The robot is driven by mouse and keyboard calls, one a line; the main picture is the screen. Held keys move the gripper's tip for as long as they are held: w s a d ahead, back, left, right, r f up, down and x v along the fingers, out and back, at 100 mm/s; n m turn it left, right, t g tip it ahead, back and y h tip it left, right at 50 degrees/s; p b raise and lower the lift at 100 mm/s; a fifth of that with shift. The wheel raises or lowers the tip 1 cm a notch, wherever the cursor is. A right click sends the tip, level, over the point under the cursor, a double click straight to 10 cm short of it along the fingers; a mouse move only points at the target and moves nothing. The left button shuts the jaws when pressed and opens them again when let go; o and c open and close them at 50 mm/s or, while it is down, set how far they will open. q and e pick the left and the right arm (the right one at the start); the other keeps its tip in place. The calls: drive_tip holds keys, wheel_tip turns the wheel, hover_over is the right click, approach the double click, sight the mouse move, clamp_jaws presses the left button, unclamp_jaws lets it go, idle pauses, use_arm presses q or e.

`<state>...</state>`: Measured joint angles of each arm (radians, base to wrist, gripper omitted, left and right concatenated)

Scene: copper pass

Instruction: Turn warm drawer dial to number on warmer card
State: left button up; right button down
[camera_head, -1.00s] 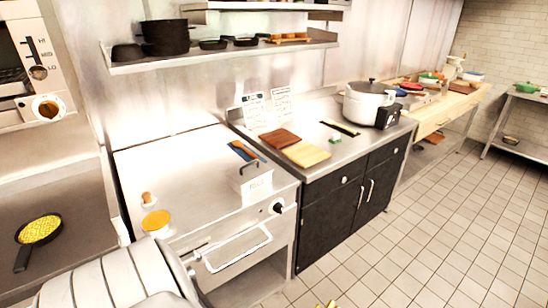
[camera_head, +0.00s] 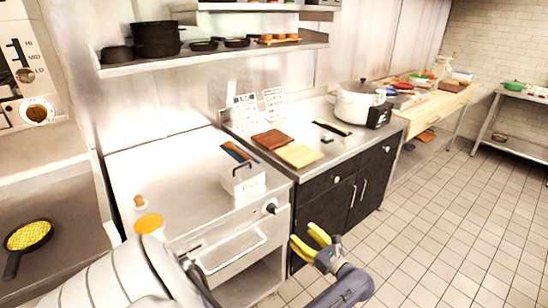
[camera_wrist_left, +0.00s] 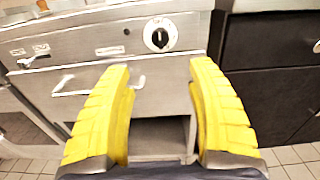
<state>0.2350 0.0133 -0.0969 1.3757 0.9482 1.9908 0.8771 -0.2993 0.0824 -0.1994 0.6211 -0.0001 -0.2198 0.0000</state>
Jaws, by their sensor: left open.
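The warm drawer dial (camera_head: 270,208) is a black knob on the upper right front of the steel drawer unit. In the left wrist view the dial (camera_wrist_left: 160,35) shows a black knob on a white round plate, with marks too small to read. Two printed cards stand against the back wall, one on the left (camera_head: 246,110) and one on the right (camera_head: 274,101); their text is too small to read, and I cannot tell which is the warmer card. My left gripper (camera_head: 312,241) has yellow fingers, is open and empty, and is in front of the unit, apart from the dial. My right gripper is not in view.
The drawer's bar handle (camera_head: 235,250) sticks out below and left of the dial. A small white box with a wire handle (camera_head: 241,181) stands on the counter above it. Dark cabinet doors (camera_head: 345,200) adjoin on the right. The tiled floor (camera_head: 440,210) is clear.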

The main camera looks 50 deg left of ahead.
sight(275, 211)
use_arm(q)
drive_tip(key=a, duration=1.6)
drive_tip(key=shift+w+a, duration=0.3)
drive_tip(key=shift+a, duration=0.1)
clamp_jaws()
